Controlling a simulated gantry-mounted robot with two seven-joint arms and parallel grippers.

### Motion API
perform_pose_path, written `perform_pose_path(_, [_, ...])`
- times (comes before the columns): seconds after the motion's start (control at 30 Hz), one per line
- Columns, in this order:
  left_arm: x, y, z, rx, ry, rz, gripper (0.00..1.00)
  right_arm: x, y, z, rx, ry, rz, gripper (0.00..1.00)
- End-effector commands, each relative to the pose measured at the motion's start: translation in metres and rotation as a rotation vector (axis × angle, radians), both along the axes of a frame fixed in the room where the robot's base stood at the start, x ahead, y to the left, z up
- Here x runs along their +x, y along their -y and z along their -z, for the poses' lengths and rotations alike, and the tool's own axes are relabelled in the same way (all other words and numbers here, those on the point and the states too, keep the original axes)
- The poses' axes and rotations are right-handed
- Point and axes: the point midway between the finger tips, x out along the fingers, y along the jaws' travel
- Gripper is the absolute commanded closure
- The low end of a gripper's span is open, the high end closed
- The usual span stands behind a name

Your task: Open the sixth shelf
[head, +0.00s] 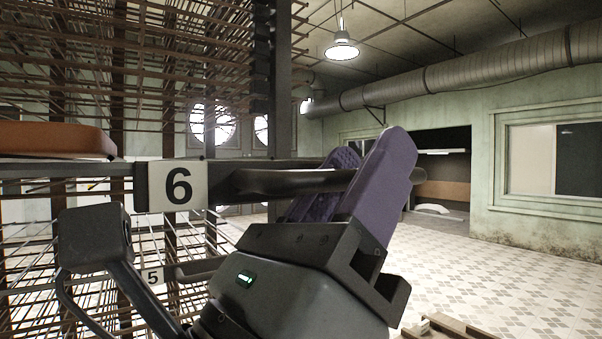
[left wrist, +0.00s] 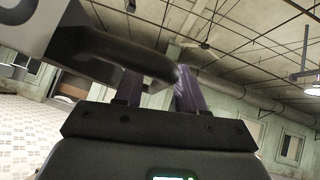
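The sixth shelf's white label "6" (head: 178,186) is on the dark shelf edge at the left in the head view; part of the label shows at the upper left in the left wrist view (left wrist: 35,22). A dark handle bar (head: 285,181) extends right from the label. My left gripper (head: 350,180) is at the bar's outer end, its purple fingers apart. The bar crosses in front of the far finger and behind the near one, so it lies between them. In the left wrist view the bar (left wrist: 115,50) crosses the fingers (left wrist: 160,88). Firm contact cannot be told. My right gripper is not in view.
A wire rack (head: 180,60) with several levels fills the left. A brown board (head: 55,139) lies on top of the sixth shelf. Open tiled floor (head: 500,275) lies to the right, with a wooden piece (head: 450,328) at the bottom edge.

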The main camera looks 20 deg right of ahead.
Motion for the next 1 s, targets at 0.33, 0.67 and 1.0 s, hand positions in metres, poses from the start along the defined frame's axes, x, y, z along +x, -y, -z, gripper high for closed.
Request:
perform_pose_path(0.33, [-0.003, -0.010, 0.013, 0.000, -0.002, -0.002, 0.61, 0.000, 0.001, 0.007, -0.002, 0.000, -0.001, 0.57])
perform_pose_path(0.67, [-0.020, -0.046, 0.052, 0.000, -0.001, -0.002, 0.61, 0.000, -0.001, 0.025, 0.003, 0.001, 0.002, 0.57])
perform_pose_path(1.0, [-0.032, -0.069, 0.074, -0.001, 0.000, 0.000, 0.61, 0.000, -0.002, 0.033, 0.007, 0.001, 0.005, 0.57])
